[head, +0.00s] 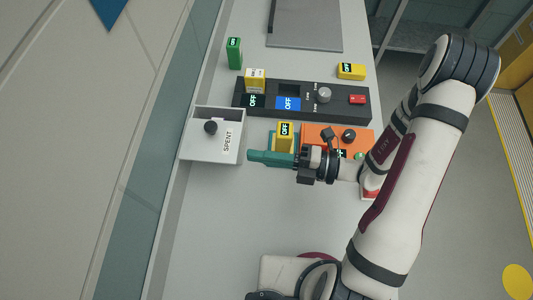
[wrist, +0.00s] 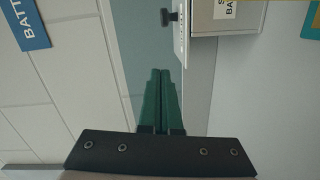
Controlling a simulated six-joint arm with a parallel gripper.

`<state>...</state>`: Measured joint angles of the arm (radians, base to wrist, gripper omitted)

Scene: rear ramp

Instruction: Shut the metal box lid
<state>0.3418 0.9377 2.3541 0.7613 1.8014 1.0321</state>
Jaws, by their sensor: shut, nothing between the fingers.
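The metal box (head: 237,125) is pale grey with a "SPENT" label and sits at the left edge of the bench. It also shows at the top right of the wrist view (wrist: 245,22). Its lid carries a dark knob (head: 210,127); in the wrist view the lid (wrist: 183,35) looks like a thin plate seen nearly edge-on, with the knob (wrist: 166,17) sticking out to the left. I cannot tell the lid's exact angle. My gripper (head: 250,156) has green fingers, shut and empty, pointing left beside the box's lower right corner. In the wrist view the fingertips (wrist: 160,72) are apart from the box.
A black panel (head: 350,106) with switches and a yellow block (head: 255,80) lies beyond the box. An orange unit (head: 317,130) and a yellow block (head: 285,132) stand near my gripper. A green block (head: 234,53) stands farther back. The near bench (head: 230,215) is clear.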

